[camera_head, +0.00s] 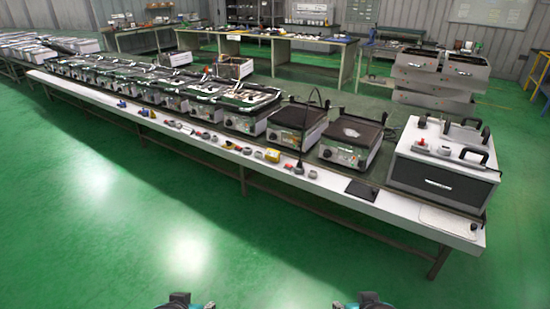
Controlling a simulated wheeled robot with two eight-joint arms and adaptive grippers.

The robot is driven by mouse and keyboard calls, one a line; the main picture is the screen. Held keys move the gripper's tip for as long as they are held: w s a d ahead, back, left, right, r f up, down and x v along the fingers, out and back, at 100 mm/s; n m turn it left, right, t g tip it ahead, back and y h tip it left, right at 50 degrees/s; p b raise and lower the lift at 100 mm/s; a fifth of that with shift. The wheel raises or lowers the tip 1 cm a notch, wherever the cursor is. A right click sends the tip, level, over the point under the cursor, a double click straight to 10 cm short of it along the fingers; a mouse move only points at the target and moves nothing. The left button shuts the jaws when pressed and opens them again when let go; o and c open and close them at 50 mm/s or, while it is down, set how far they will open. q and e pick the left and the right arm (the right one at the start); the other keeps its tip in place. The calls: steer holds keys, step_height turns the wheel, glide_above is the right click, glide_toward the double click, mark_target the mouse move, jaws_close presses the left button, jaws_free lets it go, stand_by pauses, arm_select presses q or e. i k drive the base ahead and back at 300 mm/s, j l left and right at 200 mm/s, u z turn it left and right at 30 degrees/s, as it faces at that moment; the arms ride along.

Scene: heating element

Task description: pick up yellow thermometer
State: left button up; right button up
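A small yellow object (272,155), which looks like the yellow thermometer, lies on the white front strip of the long workbench (330,183). It is near a row of small tools, and its exact shape is too small to tell. My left gripper (183,301) and my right gripper (366,300) show only partly at the bottom edge, far from the bench and apart from everything. Their fingers are mostly out of view.
Several hotplate units (297,122) stand in a row on the bench. A large white and dark box with handles (442,180) and a black pad (361,189) are at its right end. Open green floor (130,225) lies in front. Other tables (300,40) stand behind.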

mark_target(273, 156)
steer(key=i+j+z, duration=0.15)
steer(key=i+j, duration=0.15)
steer(key=i, duration=0.4)
steer(key=i+j+z, duration=0.1)
steer(key=i+j, duration=0.25)
steer(key=i, duration=0.35)
steer(key=i+j+z, duration=0.15)
steer(key=i+j, duration=0.3)
steer(key=i, duration=0.25)
steer(key=i+j+z, duration=0.1)
steer(key=i+j, duration=0.4)
steer(key=i, duration=0.15)
